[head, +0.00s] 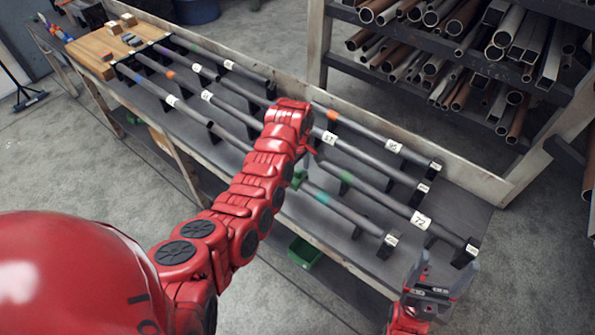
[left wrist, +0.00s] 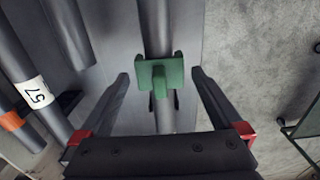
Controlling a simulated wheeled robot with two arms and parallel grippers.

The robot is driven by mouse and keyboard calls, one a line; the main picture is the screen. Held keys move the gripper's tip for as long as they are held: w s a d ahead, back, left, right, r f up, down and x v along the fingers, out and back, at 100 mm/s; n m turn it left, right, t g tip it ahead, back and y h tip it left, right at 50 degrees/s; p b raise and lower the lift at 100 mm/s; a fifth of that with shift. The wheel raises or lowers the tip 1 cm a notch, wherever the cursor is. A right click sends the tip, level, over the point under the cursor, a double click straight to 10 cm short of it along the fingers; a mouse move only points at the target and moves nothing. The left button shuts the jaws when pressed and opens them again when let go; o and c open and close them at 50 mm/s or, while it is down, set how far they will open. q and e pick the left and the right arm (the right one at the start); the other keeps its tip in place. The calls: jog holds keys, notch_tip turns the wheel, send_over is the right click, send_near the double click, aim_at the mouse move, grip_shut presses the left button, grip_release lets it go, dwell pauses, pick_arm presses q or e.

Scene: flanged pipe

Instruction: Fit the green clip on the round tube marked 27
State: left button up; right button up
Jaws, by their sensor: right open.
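The green clip (head: 299,177) is at the near row of tubes, just beneath my left gripper (head: 303,160). In the left wrist view the green clip (left wrist: 160,75) lies in front of a grey round tube (left wrist: 156,28). I cannot tell whether it grips the tube. My left gripper (left wrist: 160,88) is open, one finger on each side of the clip with gaps between. A tube label (head: 420,220) looks like 72 or 27; its reading is uncertain. My right gripper (head: 432,272) is open and empty near the bench's right front end.
Several grey tubes lie on black supports along the bench (head: 460,205). A tube label (left wrist: 36,92) reads 57, beside an orange band. A wooden board (head: 90,48) with small blocks is at the far left end. A pipe rack (head: 440,45) stands behind. A green bin (head: 305,252) is below.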

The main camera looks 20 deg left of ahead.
pick_arm(q)
jog(key=shift+r, duration=0.35)
notch_tip(320, 180, up, 6)
jog(key=shift+w+f+b, duration=0.1)
jog(key=shift+f+b, duration=0.1)
jog(key=shift+b, duration=0.2)
notch_tip(320, 180, up, 4)
jog(key=shift+a+f+p, duration=0.15)
jog(key=shift+f+p, duration=0.05)
jog(key=shift+p, duration=0.95)
notch_tip(320, 180, up, 6)
send_over(298, 169)
jog(key=shift+s+r, duration=0.2)
jog(key=shift+r, duration=0.55)
